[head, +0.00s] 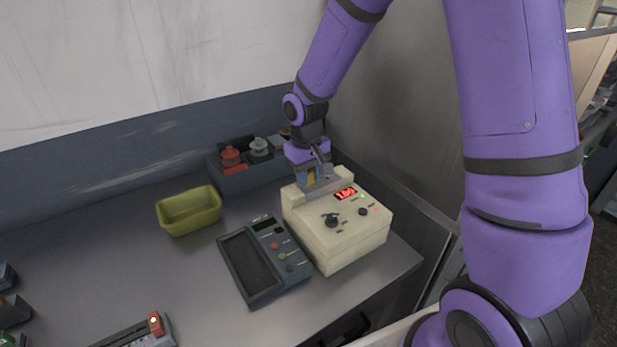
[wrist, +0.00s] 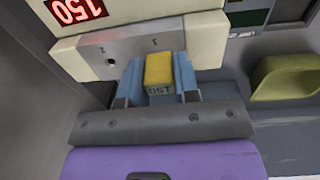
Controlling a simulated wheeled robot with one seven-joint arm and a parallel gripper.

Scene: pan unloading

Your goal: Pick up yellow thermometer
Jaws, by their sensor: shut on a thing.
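The yellow thermometer (wrist: 159,72) is a small yellow block marked 150 on its end. It sits at the hole marked 1 in the grey plate (wrist: 120,44) on the back of a cream device. My gripper (wrist: 160,88) is shut on it, with a blue-grey finger on each side. How deep the thermometer sits in the hole is hidden.
The cream device's red display (wrist: 75,10) reads 150. A yellow-green tray (head: 189,212) stands to the left, and a dark panel with buttons (head: 262,258) lies in front. A dark box with red and grey knobs (head: 247,172) is behind. The hole marked 2 (wrist: 110,62) is empty.

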